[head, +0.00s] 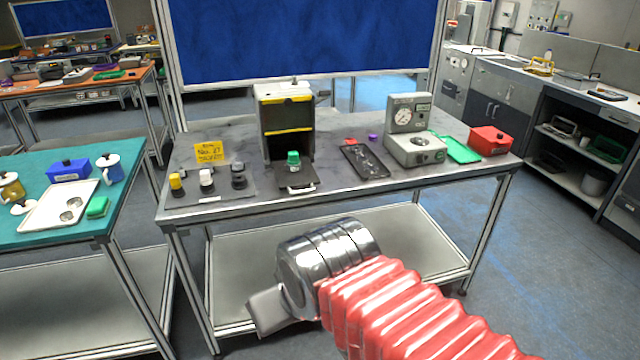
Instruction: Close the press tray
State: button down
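The press (286,122) is a tall box with a dark open front and yellow edging, standing on the grey table in the head view. Its dark tray (298,178) is pulled out towards me, with a pale handle (299,189) at its front edge. A green-capped item (293,159) stands on the tray or at its back edge. My gripper (266,311) is in front of and below the table edge, well apart from the tray. Only part of its end shows, pointing left, and its fingers cannot be made out clearly.
Left of the tray stand several small capped items (207,180) beside a yellow note (211,152). To the right are a black rack (365,161), a dial device (413,140), a green mat (457,148) and a red box (490,139). A lower shelf (400,250) lies under the tabletop.

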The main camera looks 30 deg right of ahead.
aim_at(288, 180)
jog(key=z, duration=0.05)
jog(key=i, duration=1)
jog(key=u, duration=0.05)
